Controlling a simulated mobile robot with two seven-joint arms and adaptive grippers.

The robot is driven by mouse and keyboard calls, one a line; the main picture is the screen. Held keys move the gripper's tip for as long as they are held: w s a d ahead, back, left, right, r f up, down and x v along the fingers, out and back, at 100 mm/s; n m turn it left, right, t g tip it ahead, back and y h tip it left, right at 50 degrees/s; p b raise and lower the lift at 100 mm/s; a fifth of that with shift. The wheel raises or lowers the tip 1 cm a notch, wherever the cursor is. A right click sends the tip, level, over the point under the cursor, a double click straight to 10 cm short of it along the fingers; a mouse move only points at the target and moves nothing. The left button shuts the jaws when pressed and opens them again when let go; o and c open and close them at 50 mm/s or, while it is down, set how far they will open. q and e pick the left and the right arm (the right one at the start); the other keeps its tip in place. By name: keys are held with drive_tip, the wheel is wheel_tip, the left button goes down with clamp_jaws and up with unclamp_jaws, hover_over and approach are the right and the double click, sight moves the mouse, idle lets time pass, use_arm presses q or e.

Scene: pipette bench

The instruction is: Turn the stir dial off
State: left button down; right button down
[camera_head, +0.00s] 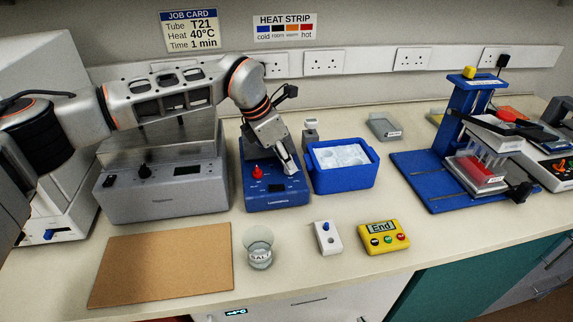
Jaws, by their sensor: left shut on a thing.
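The blue stirrer unit (276,202) stands at the middle of the bench. It has a red knob (257,172) on the left of its sloped front and a small dark display. My left gripper (291,170) reaches down over the right side of this front. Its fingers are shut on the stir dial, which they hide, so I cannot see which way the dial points. The red knob is clear of the fingers. My right gripper is not in view.
A grey instrument (160,197) stands left of the stirrer, and a blue ice box (345,181) close on its right. A beaker (259,250), a small white switch box (327,238) and a yellow timer (384,237) stand in front. A brown board (162,263) lies front left.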

use_arm(q)
drive_tip(key=n+b, duration=0.1)
drive_tip(key=n, duration=0.1)
drive_tip(key=n+t+y+b, duration=0.1)
drive_tip(key=n, duration=0.1)
drive_tip(key=shift+s+d+f+n+b, duration=0.1)
drive_tip(key=shift+f+n+b, duration=0.05)
drive_tip(key=shift+n+b, duration=0.15)
drive_tip(key=n+t+y+b, duration=0.1)
drive_tip(key=n, duration=0.1)
drive_tip(key=shift+d+n, duration=0.1)
drive_tip(key=shift+n, duration=0.2)
drive_tip(key=n+y, duration=0.1)
drive_tip(key=n, duration=0.1)
drive_tip(key=shift+n+b, duration=0.4)
drive_tip(key=n+y, duration=0.1)
drive_tip(key=n, duration=0.1)
drive_tip(key=n+y, duration=0.1)
drive_tip(key=n, duration=0.2)
drive_tip(key=shift+d+b, duration=0.15)
drive_tip(key=shift+b, duration=0.2)
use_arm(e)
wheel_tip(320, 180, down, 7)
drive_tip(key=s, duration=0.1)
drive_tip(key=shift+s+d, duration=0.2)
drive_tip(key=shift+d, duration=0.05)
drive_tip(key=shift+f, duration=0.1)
use_arm(q)
drive_tip(key=c, duration=1.9)
unclamp_jaws()
